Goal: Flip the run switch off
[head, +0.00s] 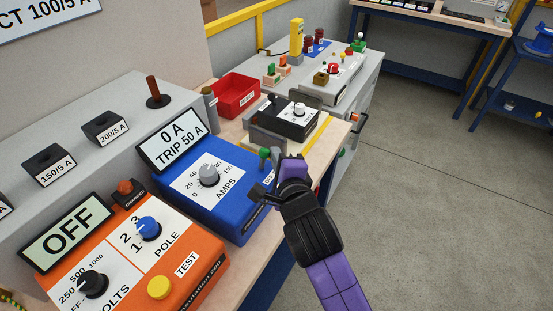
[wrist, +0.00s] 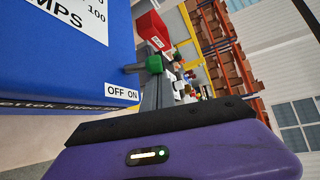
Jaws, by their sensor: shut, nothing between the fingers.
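The blue current-injector box (head: 230,165) has an AMPS dial (head: 208,175) and a tilted display reading "0 A TRIP 50 A" (head: 172,140). A small green-tipped lever (head: 264,153) stands at the box's right edge; its green tip (wrist: 155,64) also shows in the wrist view. An "OFF ON" label (wrist: 122,92) is on the box edge near it. My gripper (head: 261,190) is shut and empty beside the box's right edge, just in front of the lever. Whether it touches the lever, and the lever's exact tilt, I cannot tell; its base is partly hidden.
An orange tester (head: 190,268) with an "OFF" display (head: 66,232) stands at the near left. A black box with a dial (head: 290,117) and a red bin (head: 236,92) lie beyond the blue box. The floor (head: 440,180) to the right is clear.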

